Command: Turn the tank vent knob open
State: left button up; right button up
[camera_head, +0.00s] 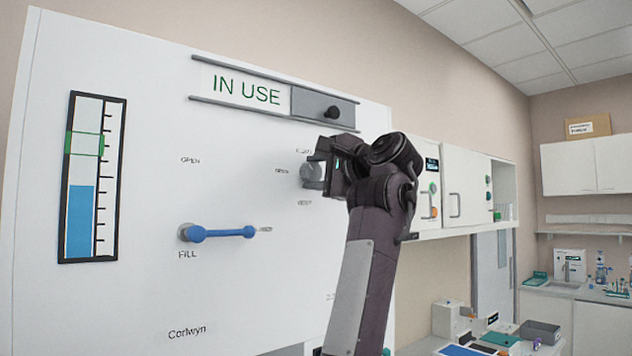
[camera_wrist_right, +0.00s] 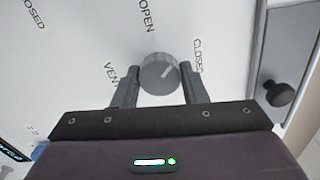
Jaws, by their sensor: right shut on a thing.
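The grey round vent knob (camera_head: 311,175) is on the white panel (camera_head: 130,290), partly covered by my right gripper (camera_head: 328,172). In the right wrist view the knob (camera_wrist_right: 160,75) sits between the two fingers of my right gripper (camera_wrist_right: 160,92), which is shut on it. Its pale pointer line slants up and right, between the OPEN label (camera_wrist_right: 147,15) and the CLOSED label (camera_wrist_right: 198,56), nearer CLOSED. The VENT label (camera_wrist_right: 110,73) is left of the knob. My left gripper is not in view.
A blue fill lever (camera_head: 220,233) points right on the panel. A level gauge (camera_head: 92,178) shows blue below a green bracket. Above the knob is an IN USE sign (camera_head: 245,92) with a grey slider and black knob (camera_head: 333,112). Cabinets (camera_head: 465,185) and a bench stand at right.

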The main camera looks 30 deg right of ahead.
jog(key=n+b, duration=0.1)
jog(key=n, duration=0.1)
jog(key=n+b, duration=0.1)
jog(key=n, duration=0.1)
jog(key=shift+f+n, duration=0.2)
jog(key=shift+n, duration=0.1)
jog(key=n+b, duration=0.1)
jog(key=n, duration=0.3)
jog(key=shift+w+n, duration=0.1)
jog(key=shift+n, duration=0.2)
jog(key=o, duration=1)
jog(key=shift+r, duration=0.1)
jog(key=s+b, duration=0.1)
jog(key=s, duration=0.1)
jog(key=s+b, duration=0.2)
jog(key=s, duration=0.1)
jog(key=s+b, duration=0.1)
jog(key=s, duration=0.2)
jog(key=shift+d+b, duration=0.25)
jog(key=shift+b, duration=0.1)
jog(key=shift+w, duration=0.1)
